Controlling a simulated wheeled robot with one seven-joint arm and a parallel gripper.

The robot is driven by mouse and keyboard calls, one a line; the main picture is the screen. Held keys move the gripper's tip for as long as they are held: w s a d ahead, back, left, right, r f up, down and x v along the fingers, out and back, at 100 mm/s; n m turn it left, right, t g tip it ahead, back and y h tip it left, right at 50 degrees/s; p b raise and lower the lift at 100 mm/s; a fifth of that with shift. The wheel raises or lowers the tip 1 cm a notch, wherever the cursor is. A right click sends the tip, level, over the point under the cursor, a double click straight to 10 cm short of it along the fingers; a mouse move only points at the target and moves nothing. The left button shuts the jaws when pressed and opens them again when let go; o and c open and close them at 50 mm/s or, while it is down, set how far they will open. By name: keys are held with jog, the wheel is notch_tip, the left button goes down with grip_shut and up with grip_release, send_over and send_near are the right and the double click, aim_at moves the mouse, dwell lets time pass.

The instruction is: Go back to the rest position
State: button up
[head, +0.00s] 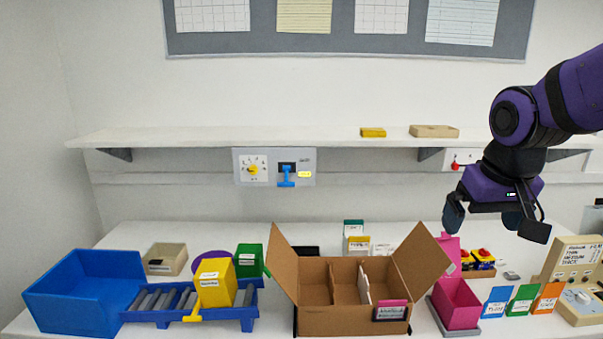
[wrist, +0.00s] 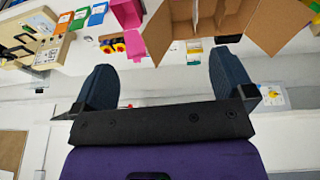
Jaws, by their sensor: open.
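My gripper (head: 494,226) hangs at the right of the head view, above the back right of the table, in front of the wall. Its fingers are apart with nothing between them. In the wrist view my gripper (wrist: 168,88) also shows open and empty, its two dark blue fingertips spread. The rotary switch, a yellow knob on a white dial (head: 253,169), is on a grey wall panel below the shelf, left of centre. A blue lever (head: 286,178) sits beside the dial on that panel. My gripper is well to the right of the panel and touches nothing visible.
A long shelf (head: 300,137) runs along the wall behind my gripper. On the table are a blue bin (head: 82,290), an open cardboard box (head: 350,310), a pink container (head: 457,303) and a beige control box (head: 575,280) at right. Free air surrounds my gripper.

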jog(key=s+r+t, duration=0.1)
jog(key=s+r, duration=0.1)
jog(key=s, duration=0.4)
jog(key=s+d+r, duration=0.1)
jog(key=s+r, duration=0.1)
jog(key=s, duration=0.5)
jog(key=shift+d+t, duration=0.3)
jog(key=shift+t, duration=0.1)
